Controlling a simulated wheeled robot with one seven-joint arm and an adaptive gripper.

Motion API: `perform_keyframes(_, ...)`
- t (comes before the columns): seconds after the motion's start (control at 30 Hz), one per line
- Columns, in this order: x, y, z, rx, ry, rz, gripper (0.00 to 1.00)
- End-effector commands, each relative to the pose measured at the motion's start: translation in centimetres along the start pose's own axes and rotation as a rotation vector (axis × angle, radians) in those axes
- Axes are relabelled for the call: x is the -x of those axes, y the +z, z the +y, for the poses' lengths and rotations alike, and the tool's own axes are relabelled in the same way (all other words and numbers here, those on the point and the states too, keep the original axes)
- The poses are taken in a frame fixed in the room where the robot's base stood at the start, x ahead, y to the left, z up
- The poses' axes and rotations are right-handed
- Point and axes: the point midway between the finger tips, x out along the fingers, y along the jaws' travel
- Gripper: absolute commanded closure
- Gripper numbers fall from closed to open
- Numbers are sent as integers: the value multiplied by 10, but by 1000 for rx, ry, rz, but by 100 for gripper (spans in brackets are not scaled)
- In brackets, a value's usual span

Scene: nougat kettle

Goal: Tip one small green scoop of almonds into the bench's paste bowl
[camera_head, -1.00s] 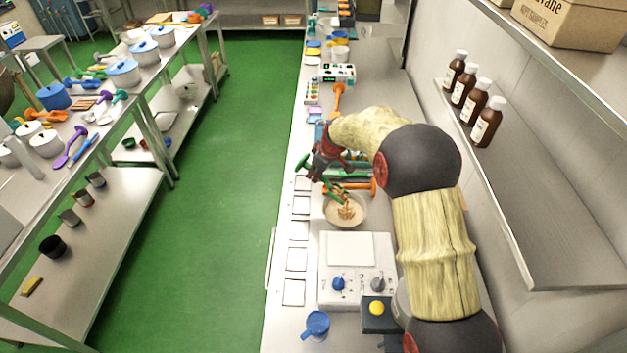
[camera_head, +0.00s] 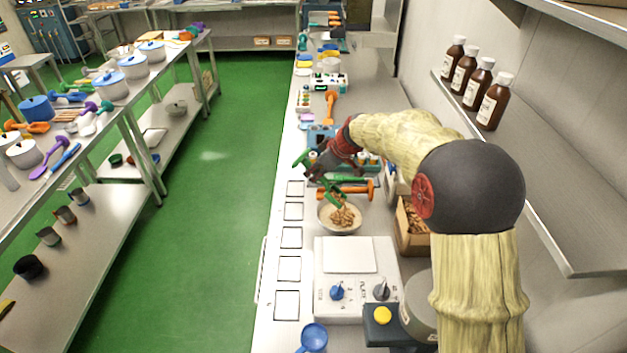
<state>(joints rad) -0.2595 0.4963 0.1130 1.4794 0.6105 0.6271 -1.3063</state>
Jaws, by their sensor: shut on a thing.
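My gripper (camera_head: 322,170) is shut on a small green scoop (camera_head: 331,193), whose handle end sticks out at the left of the jaws. The scoop slants down over the back of the paste bowl (camera_head: 324,221). Its mouth is small and dark in the picture, so I cannot tell whether any almonds are left in it. Tan almonds (camera_head: 343,216) lie heaped on the pale paste in the bowl. Whether the scoop touches the bowl or the almonds is unclear.
A crate (camera_head: 415,241) of brown pieces stands right of the bowl. Orange-handled tools (camera_head: 358,188) lie behind it. A white scale (camera_head: 349,255) and a blue scoop (camera_head: 314,337) are in front. Brown bottles (camera_head: 493,100) stand on the right wall shelf.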

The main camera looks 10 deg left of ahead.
Motion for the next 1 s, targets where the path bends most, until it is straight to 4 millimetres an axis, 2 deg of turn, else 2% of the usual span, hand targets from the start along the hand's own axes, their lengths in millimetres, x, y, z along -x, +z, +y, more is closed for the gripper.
perform_keyframes(1.0,22,13,5,-36,0,198,100)
